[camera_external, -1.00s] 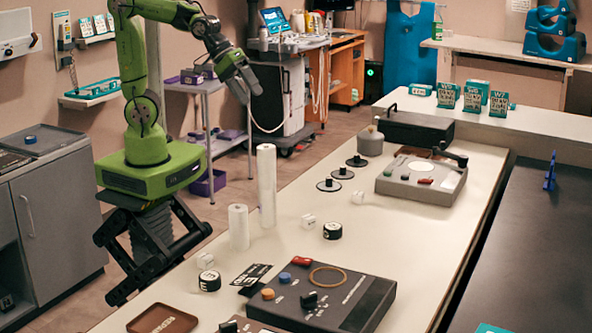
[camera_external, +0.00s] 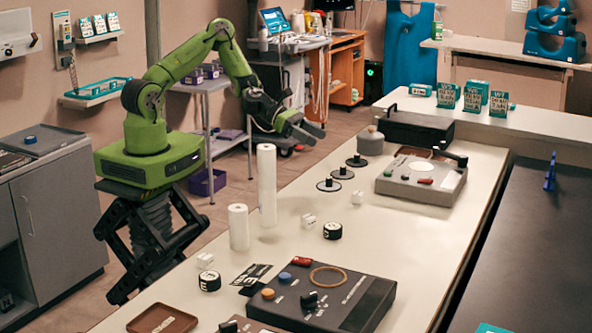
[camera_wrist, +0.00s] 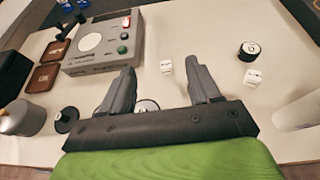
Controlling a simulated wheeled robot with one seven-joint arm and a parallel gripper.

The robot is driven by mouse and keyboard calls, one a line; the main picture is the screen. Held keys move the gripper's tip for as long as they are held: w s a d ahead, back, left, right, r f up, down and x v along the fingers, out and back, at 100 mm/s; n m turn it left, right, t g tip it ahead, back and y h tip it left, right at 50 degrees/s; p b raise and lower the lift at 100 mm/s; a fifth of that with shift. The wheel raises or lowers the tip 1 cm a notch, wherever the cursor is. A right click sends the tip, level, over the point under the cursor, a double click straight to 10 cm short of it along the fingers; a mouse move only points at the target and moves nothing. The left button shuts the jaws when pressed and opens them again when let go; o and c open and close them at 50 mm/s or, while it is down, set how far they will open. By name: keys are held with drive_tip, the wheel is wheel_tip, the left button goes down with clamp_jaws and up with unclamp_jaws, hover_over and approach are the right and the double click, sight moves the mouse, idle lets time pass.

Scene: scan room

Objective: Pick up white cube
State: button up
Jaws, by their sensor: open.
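Several small white cubes are on the pale table. One white cube (camera_external: 357,198) stands near the round black discs, another (camera_external: 309,220) beside a black puck (camera_external: 332,230), and a third (camera_external: 205,260) nearer the front. My gripper (camera_external: 314,133) is raised at the table's far left side, beyond the cubes, pointing down toward the table. In the wrist view my gripper (camera_wrist: 160,70) is open and empty. One white cube (camera_wrist: 166,67) appears between the fingertips but lies beyond them on the table. Another white cube (camera_wrist: 252,78) lies to the right, near the puck.
Two upright white rolls (camera_external: 266,185) stand near the table's left edge. A grey device (camera_external: 422,178) with a round white plate is behind the cubes. A dark control box (camera_external: 350,305) and a brown tray (camera_external: 162,320) are in front. Table around the middle cubes is mostly clear.

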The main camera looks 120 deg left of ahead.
approach(356, 192)
drive_tip(key=v, duration=0.5)
drive_tip(key=shift+d+r, duration=0.2)
drive_tip(key=shift+r, duration=0.1)
drive_tip(key=shift+w+f, duration=0.25)
drive_tip(key=shift+f, duration=0.05)
drive_tip(key=b+x, duration=0.1)
drive_tip(key=x, duration=1.4)
drive_tip(key=shift+w+a+f, duration=0.1)
drive_tip(key=shift+f, duration=0.1)
drive_tip(key=shift+r, duration=0.1)
drive_tip(key=shift+c, duration=0.2)
drive_tip(key=c, duration=1)
